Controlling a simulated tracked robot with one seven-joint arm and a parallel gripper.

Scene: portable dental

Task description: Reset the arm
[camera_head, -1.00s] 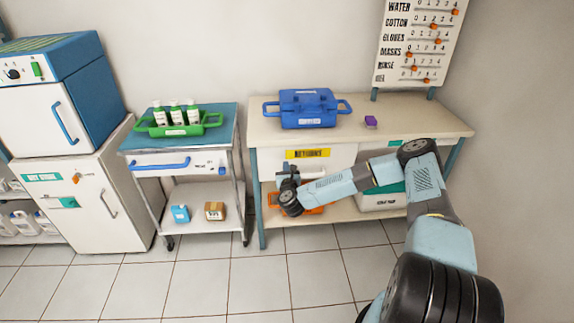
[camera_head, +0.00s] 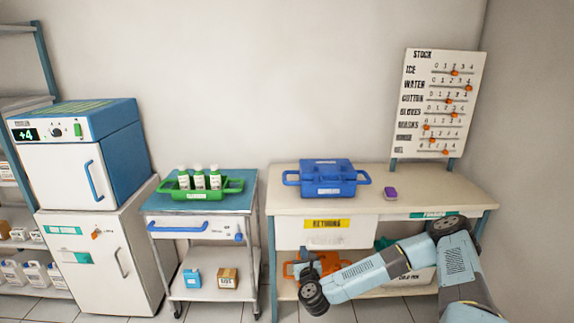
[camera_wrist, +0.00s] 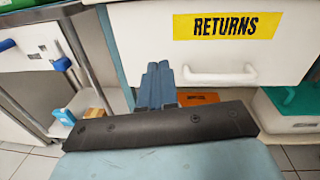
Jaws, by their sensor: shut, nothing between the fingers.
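My arm reaches in from the lower right in the head view, bent at the elbow. My gripper (camera_head: 305,264) is in front of the bench, below the drawer labelled RETURNS (camera_head: 326,232). In the wrist view my gripper (camera_wrist: 158,70) shows as blue-grey fingers close together, with nothing between them. The RETURNS drawer (camera_wrist: 284,58) and its white handle stand beyond and to the right of the fingers. The drawer looks shut.
The bench (camera_head: 430,190) carries a blue case (camera_head: 326,177) and a small purple item (camera_head: 390,193). An orange tray (camera_head: 294,270) lies on its lower shelf. Left stand a trolley (camera_head: 245,205) with a green bottle tray (camera_head: 233,186), and a white fridge (camera_head: 95,285). A stock board (camera_head: 432,110) rises behind.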

